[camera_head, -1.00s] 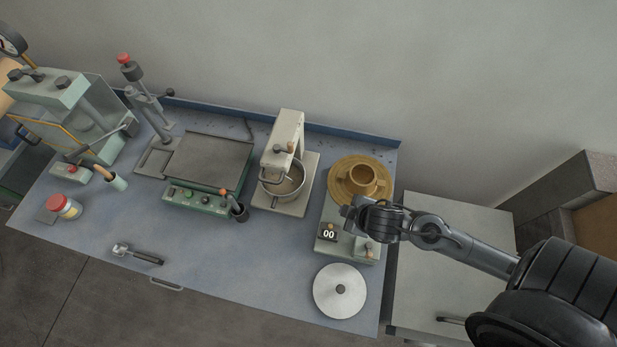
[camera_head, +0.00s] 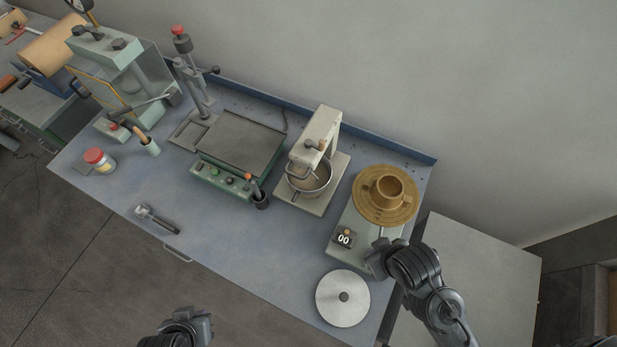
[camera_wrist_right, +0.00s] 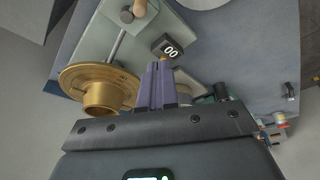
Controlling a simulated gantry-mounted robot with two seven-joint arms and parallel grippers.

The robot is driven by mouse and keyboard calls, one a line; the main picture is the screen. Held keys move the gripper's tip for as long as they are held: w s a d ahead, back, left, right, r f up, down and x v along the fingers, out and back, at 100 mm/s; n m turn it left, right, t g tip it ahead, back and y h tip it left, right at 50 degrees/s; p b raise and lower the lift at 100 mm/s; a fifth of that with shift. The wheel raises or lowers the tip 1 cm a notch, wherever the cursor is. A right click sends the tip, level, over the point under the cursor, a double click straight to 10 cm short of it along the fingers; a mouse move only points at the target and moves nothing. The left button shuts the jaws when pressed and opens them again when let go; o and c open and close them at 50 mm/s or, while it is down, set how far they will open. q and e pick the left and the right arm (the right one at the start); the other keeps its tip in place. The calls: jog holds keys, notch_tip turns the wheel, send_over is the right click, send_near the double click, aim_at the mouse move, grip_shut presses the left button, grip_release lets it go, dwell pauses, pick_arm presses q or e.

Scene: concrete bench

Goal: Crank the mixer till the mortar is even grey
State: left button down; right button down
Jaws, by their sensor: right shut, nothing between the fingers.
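The mixer (camera_head: 326,122) stands on its pale base at the middle back of the bench. Its crank has a wooden knob (camera_head: 321,145) on the front of the head. Its metal bowl (camera_head: 328,184) hangs below and holds a grey-brown mix (camera_head: 307,177); I cannot tell how even the colour is. My right gripper (camera_head: 372,260) is shut and empty beside the flow table's front, right of and nearer than the mixer. Its closed fingers show in the right wrist view (camera_wrist_right: 156,72). My left gripper (camera_head: 190,322) is off the bench's front edge, its fingers unclear.
The flow table carries a brass disc and mould (camera_head: 387,190) and a counter reading 00 (camera_head: 344,239). A round pale plate (camera_head: 342,298) lies in front. The front-middle bench is clear.

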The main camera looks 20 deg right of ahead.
jog(key=w+a, duration=0.1)
jog(key=a, duration=0.5)
jog(key=w, duration=0.3)
jog(key=w+d, duration=0.1)
jog(key=w, duration=0.1)
jog(key=shift+w, duration=0.35)
jog(key=c, duration=1.3)
grip_release()
